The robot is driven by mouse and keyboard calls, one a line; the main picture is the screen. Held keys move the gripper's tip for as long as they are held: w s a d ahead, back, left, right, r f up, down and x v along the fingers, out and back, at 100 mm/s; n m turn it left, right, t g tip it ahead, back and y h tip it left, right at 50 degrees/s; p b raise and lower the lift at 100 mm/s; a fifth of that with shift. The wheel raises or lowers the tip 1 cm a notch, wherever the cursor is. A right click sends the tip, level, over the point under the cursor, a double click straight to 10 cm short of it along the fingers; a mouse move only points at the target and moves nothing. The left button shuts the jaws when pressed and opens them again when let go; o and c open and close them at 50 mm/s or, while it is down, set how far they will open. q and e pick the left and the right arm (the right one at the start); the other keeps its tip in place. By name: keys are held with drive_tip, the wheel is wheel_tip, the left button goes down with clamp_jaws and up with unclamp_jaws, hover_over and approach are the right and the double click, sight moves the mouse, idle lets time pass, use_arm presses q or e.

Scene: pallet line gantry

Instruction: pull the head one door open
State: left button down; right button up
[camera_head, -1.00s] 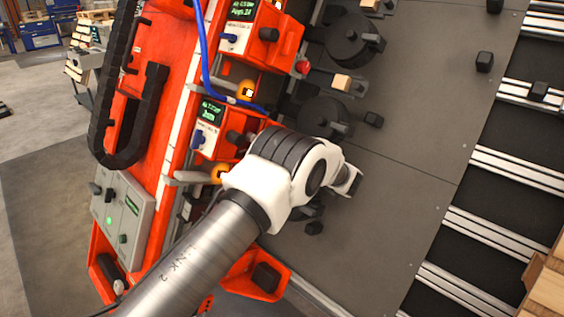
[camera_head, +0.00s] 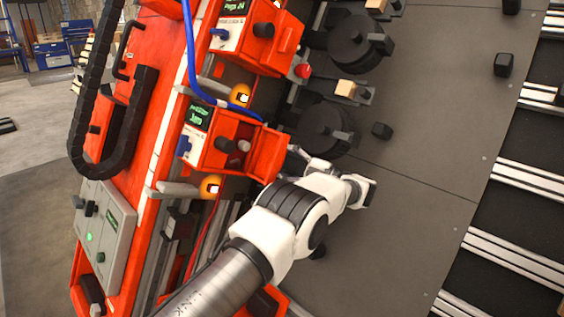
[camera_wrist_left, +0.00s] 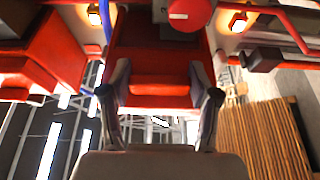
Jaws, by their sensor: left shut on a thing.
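The orange door (camera_head: 268,152) of the lower head box (camera_head: 213,140) stands out at an angle from the box's right side in the head view. I take it as the head one door; no label on it is readable. My left gripper (camera_head: 293,157) is at the door's outer edge, partly hidden by my white wrist. In the left wrist view, the fingers of my left gripper (camera_wrist_left: 160,80) stand on either side of a red-orange part (camera_wrist_left: 160,60) and are shut on it. The exact contact is hard to see. My right gripper is not in view.
Black round housings (camera_head: 322,128) sit on the dark plate (camera_head: 430,140). A blue cable (camera_head: 190,60) runs down the orange frame. A grey control panel (camera_head: 105,235) is lower left.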

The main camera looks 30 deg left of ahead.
use_arm(q)
drive_tip(key=shift+c, duration=1.2)
unclamp_jaws()
drive_tip(key=shift+a, duration=0.1)
drive_tip(key=d+f, duration=0.1)
drive_tip(key=d, duration=0.6)
drive_tip(key=shift+d+f, duration=0.2)
drive_tip(key=shift+w, duration=0.1)
